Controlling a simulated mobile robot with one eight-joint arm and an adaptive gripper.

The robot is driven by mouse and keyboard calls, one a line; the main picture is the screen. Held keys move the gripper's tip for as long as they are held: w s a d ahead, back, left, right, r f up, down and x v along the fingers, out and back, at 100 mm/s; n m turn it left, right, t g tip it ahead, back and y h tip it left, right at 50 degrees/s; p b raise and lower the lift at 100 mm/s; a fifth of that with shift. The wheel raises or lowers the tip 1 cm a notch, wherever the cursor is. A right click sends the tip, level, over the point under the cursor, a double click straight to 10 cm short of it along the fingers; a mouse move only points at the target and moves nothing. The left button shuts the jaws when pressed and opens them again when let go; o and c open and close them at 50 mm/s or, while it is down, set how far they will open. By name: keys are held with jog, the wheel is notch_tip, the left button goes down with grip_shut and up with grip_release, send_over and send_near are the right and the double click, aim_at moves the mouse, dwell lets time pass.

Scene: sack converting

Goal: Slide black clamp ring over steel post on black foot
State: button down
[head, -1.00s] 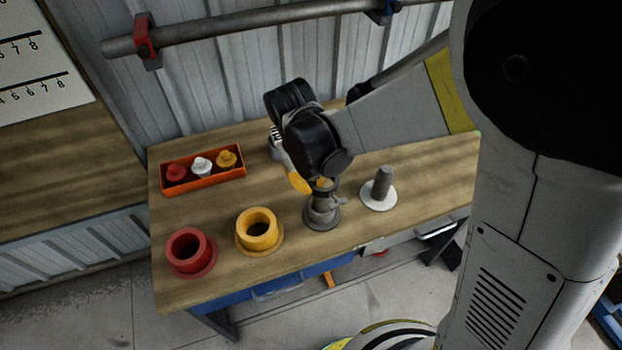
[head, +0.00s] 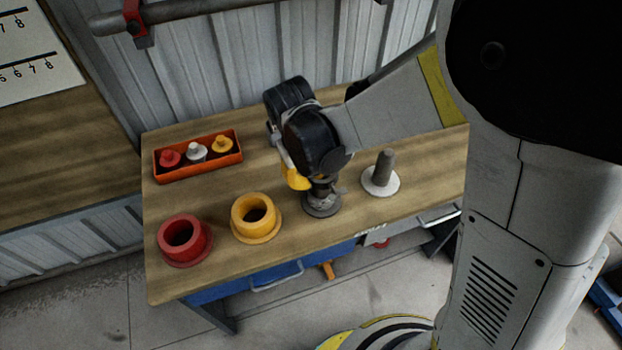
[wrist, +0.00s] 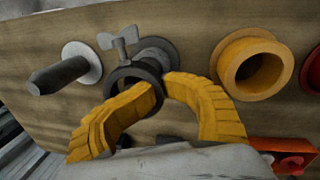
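The steel post stands on the black foot (head: 321,208), and its top is hidden behind my gripper (head: 312,182). The black clamp ring (head: 322,190) appears around the post, above the foot, with its wing screw pointing right. In the wrist view, the dark ring (wrist: 118,76) is in front of the black foot (wrist: 165,48), and its grey wing screw (wrist: 120,40) sticks up. The yellow fingers of my gripper (wrist: 161,84) curve in, their tips close together at the ring's lower right side. Whether they clamp it cannot be made out.
A post on a white foot (head: 381,185) stands close on the right. A yellow flanged ring (head: 240,218) and a red one (head: 167,240) are on the left. An orange tray (head: 200,170) with small parts lies behind them. The table's (head: 260,175) middle is clear.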

jog(key=shift+s+f, duration=0.3)
jog(key=shift+f, duration=0.1)
jog(key=c, duration=1.7)
grip_release()
jog(key=shift+o, duration=1.4)
jog(key=shift+w+a+f, duration=0.15)
notch_tip(320, 180, up, 12)
jog(key=a, duration=0.1)
jog(key=shift+s+a, duration=0.3)
jog(key=s+d+r+m+t, duration=0.2)
jog(key=s+d+t, duration=0.1)
jog(key=d, duration=0.5)
jog(key=s+d+r+m+t+y, duration=0.1)
jog(key=s+d+r+m+t, duration=0.1)
jog(key=s+d, duration=0.4)
jog(key=d+t, duration=0.1)
jog(key=d, duration=0.2)
jog(key=shift+m+y, duration=0.3)
jog(key=shift+m, duration=0.1)
